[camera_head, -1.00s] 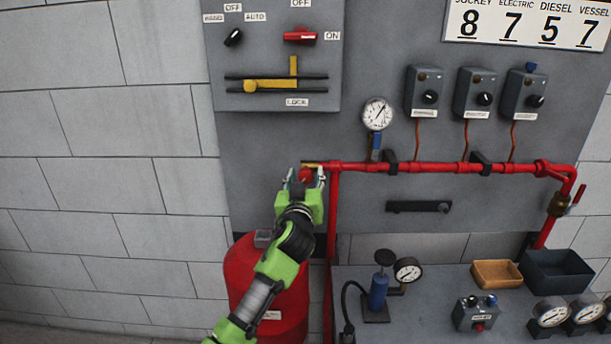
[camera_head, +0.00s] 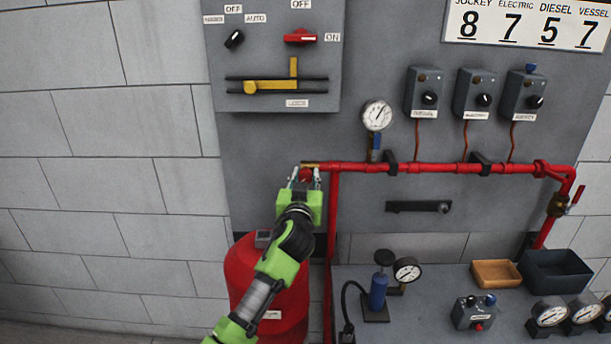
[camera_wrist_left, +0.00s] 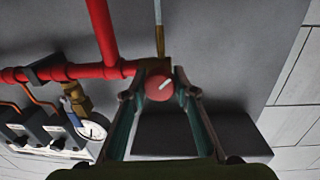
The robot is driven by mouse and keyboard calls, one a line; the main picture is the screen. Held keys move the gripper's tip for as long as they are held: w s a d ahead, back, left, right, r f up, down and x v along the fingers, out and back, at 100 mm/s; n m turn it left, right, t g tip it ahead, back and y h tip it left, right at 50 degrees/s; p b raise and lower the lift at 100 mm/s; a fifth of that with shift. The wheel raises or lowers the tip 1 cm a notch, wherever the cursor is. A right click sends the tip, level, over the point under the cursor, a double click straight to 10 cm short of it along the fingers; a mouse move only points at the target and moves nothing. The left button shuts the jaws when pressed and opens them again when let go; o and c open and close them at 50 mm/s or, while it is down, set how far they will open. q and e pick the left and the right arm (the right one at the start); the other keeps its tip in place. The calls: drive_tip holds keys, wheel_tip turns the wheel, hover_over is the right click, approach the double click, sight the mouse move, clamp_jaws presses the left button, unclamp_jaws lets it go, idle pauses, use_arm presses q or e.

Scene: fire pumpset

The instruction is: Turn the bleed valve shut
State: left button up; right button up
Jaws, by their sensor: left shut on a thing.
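The bleed valve's round red knob (camera_head: 305,174) is at the left end of the red pipe, by a brass fitting (camera_head: 311,164). My left gripper (camera_head: 306,177) reaches up to it from below, its fingers on either side of the knob. The left wrist view shows the red knob (camera_wrist_left: 159,88) between the fingertips of my left gripper (camera_wrist_left: 160,95), with a white mark slanting up to the right. The gripper is shut on the knob. My right gripper is not in view.
A red pipe (camera_head: 440,168) runs right along the grey panel, with a pressure gauge (camera_head: 377,115) above it. A red tank (camera_head: 270,290) stands below my left arm. A bench (camera_head: 420,320) at lower right holds a blue pump, gauges and trays.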

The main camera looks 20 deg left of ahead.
use_arm(q)
drive_tip(key=m+p, duration=0.3)
drive_tip(key=m, duration=0.4)
drive_tip(key=m+p, duration=0.1)
drive_tip(key=m, duration=0.2)
drive_tip(key=shift+g+p, duration=0.4)
drive_tip(key=m+p, duration=0.1)
drive_tip(key=m, duration=0.2)
drive_tip(key=shift+m+y, duration=0.3)
drive_tip(key=shift+m, duration=0.1)
drive_tip(key=m+y+p, duration=0.1)
drive_tip(key=m+p, duration=0.2)
drive_tip(key=m, duration=0.2)
drive_tip(key=shift+m, duration=0.4)
drive_tip(key=m+p, duration=0.2)
drive_tip(key=m, duration=0.3)
drive_tip(key=shift+f+m, duration=0.1)
drive_tip(key=shift+m, duration=0.5)
drive_tip(key=o, duration=1.1)
drive_tip(key=shift+s+d, duration=0.1)
drive_tip(key=v, duration=1.2)
drive_tip(key=shift+d, duration=0.1)
